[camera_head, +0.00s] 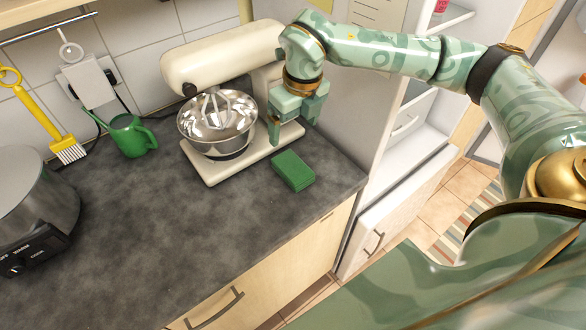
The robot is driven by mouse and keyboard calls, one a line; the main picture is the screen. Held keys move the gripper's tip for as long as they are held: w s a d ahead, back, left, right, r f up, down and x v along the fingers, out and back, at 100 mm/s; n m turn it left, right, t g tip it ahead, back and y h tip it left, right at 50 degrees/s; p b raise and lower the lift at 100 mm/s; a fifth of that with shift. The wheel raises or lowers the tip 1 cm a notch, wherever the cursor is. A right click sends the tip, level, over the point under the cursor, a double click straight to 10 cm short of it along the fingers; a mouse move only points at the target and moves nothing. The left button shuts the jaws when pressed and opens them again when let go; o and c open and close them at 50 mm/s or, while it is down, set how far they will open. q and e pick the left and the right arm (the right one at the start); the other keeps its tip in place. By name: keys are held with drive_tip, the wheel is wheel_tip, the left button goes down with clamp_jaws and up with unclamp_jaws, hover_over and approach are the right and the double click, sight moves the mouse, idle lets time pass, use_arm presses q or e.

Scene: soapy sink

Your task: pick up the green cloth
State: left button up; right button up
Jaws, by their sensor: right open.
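The green cloth (292,171) lies on the dark countertop (190,235) as a small, flat, thick rectangle, close to the right edge and in front of the mixer base. My right gripper (293,124) points down above and behind the cloth in the picture, beside the mixer bowl. Its two pale green fingers are apart, with nothing held between them. It does not touch the cloth. My left gripper is out of view.
A cream stand mixer (215,62) with a steel bowl (218,124) stands just left of my right gripper. A green watering can (131,136) and a large pot (32,195) are further left. The counter's front middle is clear. A wooden-front cabinet drops below its edge.

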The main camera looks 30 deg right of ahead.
drive_tip(key=b, duration=0.2)
hover_over(293, 166)
drive_tip(key=shift+h, duration=0.3)
drive_tip(key=f, duration=1)
drive_tip(key=shift+s+f, duration=0.2)
drive_tip(key=shift+s, duration=0.1)
drive_tip(key=f, duration=0.5)
drive_tip(key=shift+w+f, duration=0.25)
drive_tip(key=shift+f, duration=0.05)
drive_tip(key=c, duration=1.2)
drive_tip(key=shift+o, duration=0.2)
drive_tip(key=shift+r, duration=0.1)
